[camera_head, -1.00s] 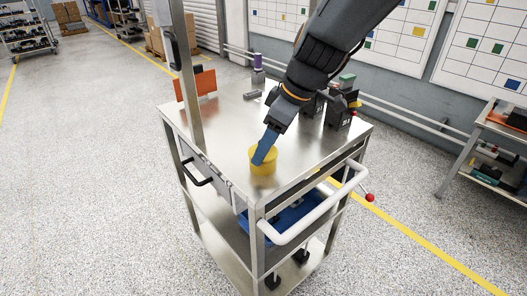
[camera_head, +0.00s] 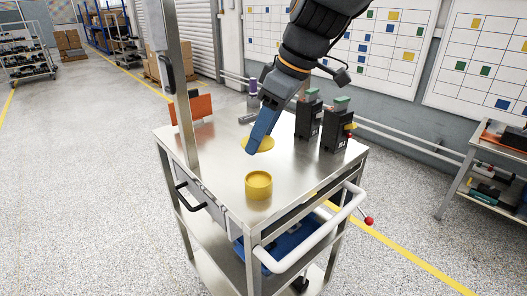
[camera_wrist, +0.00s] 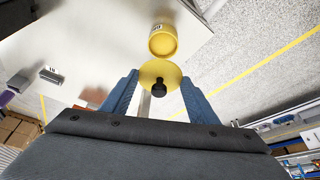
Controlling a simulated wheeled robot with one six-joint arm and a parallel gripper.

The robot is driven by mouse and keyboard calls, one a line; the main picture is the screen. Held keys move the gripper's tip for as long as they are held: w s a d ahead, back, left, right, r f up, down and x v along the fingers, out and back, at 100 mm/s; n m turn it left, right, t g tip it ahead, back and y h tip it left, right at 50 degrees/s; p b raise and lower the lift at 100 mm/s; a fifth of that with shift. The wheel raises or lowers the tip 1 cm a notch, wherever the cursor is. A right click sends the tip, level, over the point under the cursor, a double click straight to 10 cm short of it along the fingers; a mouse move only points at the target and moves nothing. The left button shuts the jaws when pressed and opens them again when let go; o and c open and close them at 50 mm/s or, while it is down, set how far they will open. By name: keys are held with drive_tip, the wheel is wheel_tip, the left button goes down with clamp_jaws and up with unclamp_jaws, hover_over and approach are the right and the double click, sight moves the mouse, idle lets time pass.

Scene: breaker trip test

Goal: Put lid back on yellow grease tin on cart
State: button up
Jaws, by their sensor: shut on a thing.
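The yellow grease tin (camera_head: 258,188) stands upright on the cart top (camera_head: 215,160) near its front corner, its round top uncovered. It also shows in the wrist view (camera_wrist: 163,41), just beyond the lid. My gripper (camera_head: 254,145) is shut on the round yellow lid (camera_head: 267,145), behind the tin in the head view and apart from it. In the wrist view the lid (camera_wrist: 149,72), with a black knob (camera_wrist: 159,87), sits between the two blue fingertips (camera_wrist: 160,77). The lid's exact height above the cart top is hard to tell.
Two dark breaker units (camera_head: 335,128) with green tops stand at the cart's right back. An orange panel (camera_head: 201,106) and a grey post (camera_head: 181,80) rise on the left. A white push handle (camera_head: 318,232) runs along the front right. The cart top around the tin is clear.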

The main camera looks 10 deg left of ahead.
drive_tip(key=shift+r+p, duration=0.25)
drive_tip(key=shift+p, duration=0.6)
wheel_tip(320, 180, down, 2)
drive_tip(key=p, duration=0.3)
drive_tip(key=shift+f+p, duration=0.15)
drive_tip(key=shift+p, duration=0.15)
drive_tip(key=shift+f+b, duration=1.3)
drive_tip(key=shift+f, duration=1.05)
drive_tip(key=shift+f+b, duration=0.9)
drive_tip(key=shift+f, duration=0.05)
drive_tip(key=shift+w+f+b, duration=0.1)
drive_tip(key=shift+f+b, duration=0.05)
drive_tip(key=shift+b, duration=0.7)
drive_tip(key=o, duration=1.7)
